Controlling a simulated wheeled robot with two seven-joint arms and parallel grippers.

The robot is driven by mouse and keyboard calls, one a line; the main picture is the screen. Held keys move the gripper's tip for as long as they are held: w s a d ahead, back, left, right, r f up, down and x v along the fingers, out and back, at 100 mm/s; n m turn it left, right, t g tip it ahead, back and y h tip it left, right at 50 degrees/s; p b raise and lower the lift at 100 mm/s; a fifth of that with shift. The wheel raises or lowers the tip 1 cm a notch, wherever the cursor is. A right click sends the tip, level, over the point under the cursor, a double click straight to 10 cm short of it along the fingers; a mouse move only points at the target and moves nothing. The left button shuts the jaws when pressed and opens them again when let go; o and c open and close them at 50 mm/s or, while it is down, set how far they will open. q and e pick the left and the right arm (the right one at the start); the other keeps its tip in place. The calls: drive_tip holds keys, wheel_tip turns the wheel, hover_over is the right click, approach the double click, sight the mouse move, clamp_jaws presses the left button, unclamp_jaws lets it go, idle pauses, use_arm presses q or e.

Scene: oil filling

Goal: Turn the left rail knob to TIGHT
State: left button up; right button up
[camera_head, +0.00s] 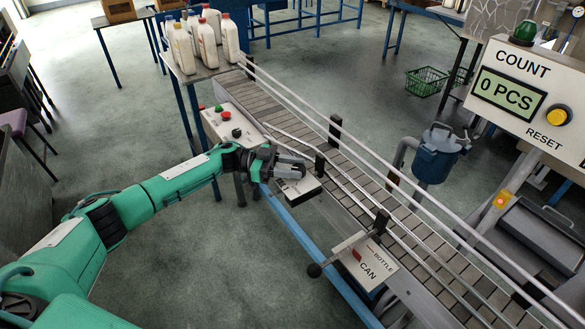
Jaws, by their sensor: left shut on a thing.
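My left gripper (290,168) is at the near side of the conveyor (345,177), just over a small white-topped plate with a dark front (300,190). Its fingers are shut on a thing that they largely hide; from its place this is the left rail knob. The knob's pointer and any TIGHT marking on the plate cannot be read. The guide rails (330,170) run along the belt on dark posts. My right gripper is not in view.
A control box with green and red buttons (227,122) stands to the left of the gripper. A BOTTLE/CAN plate with a black-ended lever (365,262) is nearer. White jugs (208,40) stand at the belt's far end. The counter panel (510,95) reads 0 PCS.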

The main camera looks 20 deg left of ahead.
use_arm(q)
drive_tip(key=shift+f, duration=0.1)
drive_tip(key=o, duration=1)
drive_tip(key=a+b, duration=0.1)
drive_tip(key=a, duration=0.3)
drive_tip(key=s+a+b, duration=0.1)
drive_tip(key=a+b, duration=0.1)
drive_tip(key=a, duration=0.3)
drive_tip(key=a+b, duration=0.1)
drive_tip(key=a, duration=0.3)
drive_tip(key=shift+s+a+b, duration=0.25)
drive_tip(key=shift+a+b, duration=0.05)
drive_tip(key=shift+a, duration=0.05)
